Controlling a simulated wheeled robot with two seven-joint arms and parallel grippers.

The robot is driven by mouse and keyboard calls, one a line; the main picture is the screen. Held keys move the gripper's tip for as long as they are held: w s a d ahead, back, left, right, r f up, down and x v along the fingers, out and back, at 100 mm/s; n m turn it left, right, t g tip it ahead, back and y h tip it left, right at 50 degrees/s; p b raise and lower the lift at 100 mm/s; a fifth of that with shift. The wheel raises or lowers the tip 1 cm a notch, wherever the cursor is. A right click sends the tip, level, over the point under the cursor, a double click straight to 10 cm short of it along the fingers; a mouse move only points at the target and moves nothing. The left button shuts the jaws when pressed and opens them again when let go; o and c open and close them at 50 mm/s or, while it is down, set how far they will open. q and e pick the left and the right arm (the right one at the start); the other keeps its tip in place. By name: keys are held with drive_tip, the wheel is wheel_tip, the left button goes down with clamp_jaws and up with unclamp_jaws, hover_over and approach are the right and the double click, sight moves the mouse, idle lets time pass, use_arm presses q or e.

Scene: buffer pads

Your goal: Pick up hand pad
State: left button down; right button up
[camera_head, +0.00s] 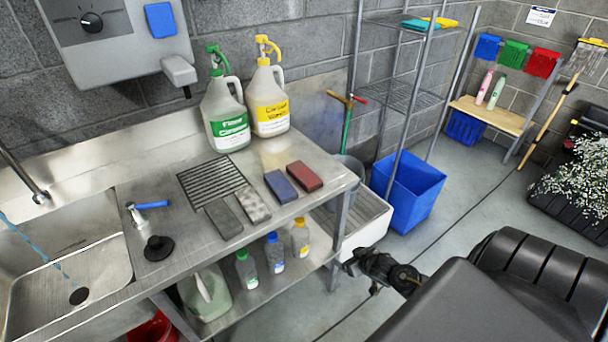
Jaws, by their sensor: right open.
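Several hand pads lie flat on the steel counter (185,235): a dark grey pad (223,219), a speckled grey-white pad (253,204), a blue pad (281,186) and a dark red pad (305,177). They sit in a slanting row, the red one nearest the counter's right end. My right gripper (352,265) is off the right end of the counter, below and to the right of the red pad and apart from all the pads. It is open with nothing seen in it. My left gripper is out of view.
A green-labelled jug (226,115) and a yellow-labelled jug (267,102) stand behind the pads, beside a ribbed drain grate (212,181). The sink (60,250) is at left. Small bottles (274,252) stand on the lower shelf. A blue bin (408,190) is on the floor.

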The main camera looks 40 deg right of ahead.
drive_tip(key=w+r+t, duration=0.1)
drive_tip(key=w+r, duration=0.2)
drive_tip(key=r, duration=0.5)
drive_tip(key=w+r+t, duration=0.2)
drive_tip(key=w+r, duration=0.1)
drive_tip(key=r, duration=0.5)
drive_tip(key=t+y, duration=0.1)
drive_tip(key=t, duration=0.1)
approach(316, 184)
drive_tip(key=shift+g, duration=0.3)
drive_tip(key=x, duration=0.4)
drive_tip(key=shift+w+r+p, duration=0.1)
drive_tip(key=shift+w+p, duration=0.3)
drive_tip(key=shift+w, duration=0.25)
drive_tip(key=p+x, duration=0.1)
drive_tip(key=x, duration=0.3)
drive_tip(key=shift+w, duration=0.35)
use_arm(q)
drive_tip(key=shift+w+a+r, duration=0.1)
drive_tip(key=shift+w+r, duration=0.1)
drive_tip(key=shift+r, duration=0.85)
use_arm(e)
drive_tip(key=shift+s, duration=0.1)
